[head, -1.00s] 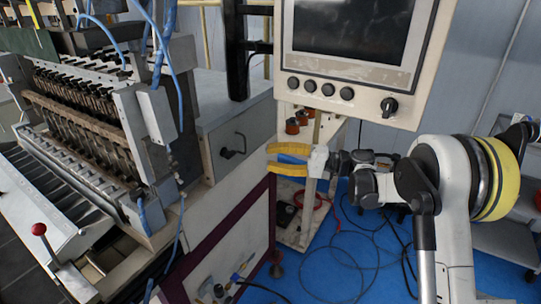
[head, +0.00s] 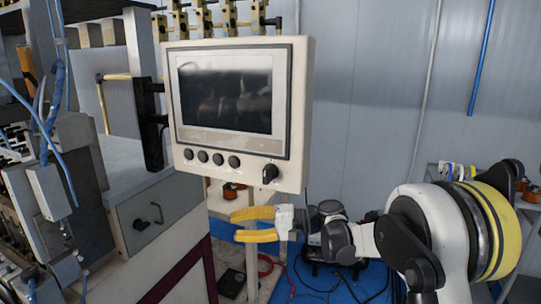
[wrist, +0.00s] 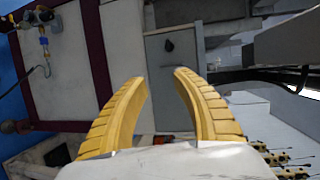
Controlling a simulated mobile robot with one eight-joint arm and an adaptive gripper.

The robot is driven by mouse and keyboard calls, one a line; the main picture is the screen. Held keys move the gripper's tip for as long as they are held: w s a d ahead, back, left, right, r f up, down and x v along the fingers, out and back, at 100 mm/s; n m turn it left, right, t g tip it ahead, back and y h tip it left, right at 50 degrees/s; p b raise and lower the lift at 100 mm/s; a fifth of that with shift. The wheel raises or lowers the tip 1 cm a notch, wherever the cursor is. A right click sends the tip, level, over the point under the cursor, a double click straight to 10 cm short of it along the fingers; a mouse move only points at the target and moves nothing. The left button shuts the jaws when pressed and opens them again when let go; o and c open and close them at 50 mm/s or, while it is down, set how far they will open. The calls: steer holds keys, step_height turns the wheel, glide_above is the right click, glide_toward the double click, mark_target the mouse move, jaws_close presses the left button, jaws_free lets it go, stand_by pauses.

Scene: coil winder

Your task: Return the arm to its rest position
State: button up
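My gripper (head: 238,225) has two yellow fingers and points left, below the control panel, in the head view. The fingers are apart with nothing between them. In the wrist view the gripper (wrist: 160,90) is also open and empty, with the machine's grey drawer front (wrist: 175,65) beyond it. My arm is bent and stands at the right of the head view.
The control panel (head: 298,110) with screen and knobs hangs just above my gripper. The winding machine (head: 60,190) stands at the left. A blue floor mat (head: 290,285) with cables lies below. A grey wall (head: 390,90) is behind, with shelving at the right.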

steer(key=s+d+f+t+h, duration=0.3)
steer(key=s+d+t+h, duration=0.3)
steer(key=s+d+h, duration=1)
steer(key=s+d, duration=1.2)
steer(key=s, duration=0.1)
steer(key=shift+s+d+n, duration=0.15)
steer(key=shift+d+n, duration=0.05)
steer(key=shift+n, duration=0.2)
steer(key=shift+a, duration=0.1)
steer(key=shift+c, duration=0.4)
